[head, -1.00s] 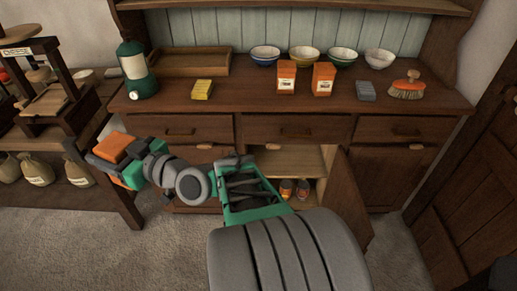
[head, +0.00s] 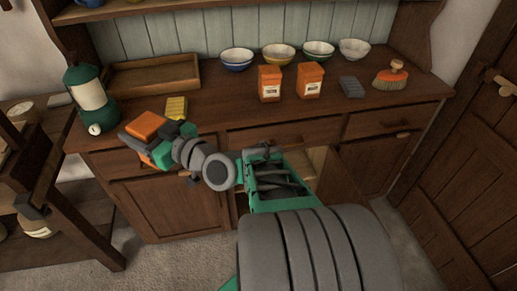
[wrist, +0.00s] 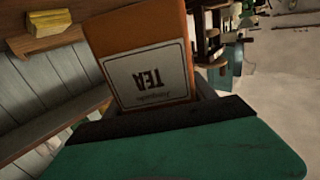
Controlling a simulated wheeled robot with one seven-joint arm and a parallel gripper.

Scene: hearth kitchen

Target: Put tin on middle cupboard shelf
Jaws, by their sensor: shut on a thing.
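My gripper (head: 158,143) is shut on an orange tin (head: 147,125) at the left of the head view. In the wrist view the tin (wrist: 145,45) shows a pale label reading TEA, upside down in the picture, beyond the dark jaw pads. In the head view the held tin appears in front of the dresser's left part, near counter height. The cupboard (head: 317,157) stands open right of centre, its door (head: 350,172) swung outward. My arm covers most of the opening, so the middle shelf cannot be made out clearly.
A side stand (head: 65,190) is at left.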

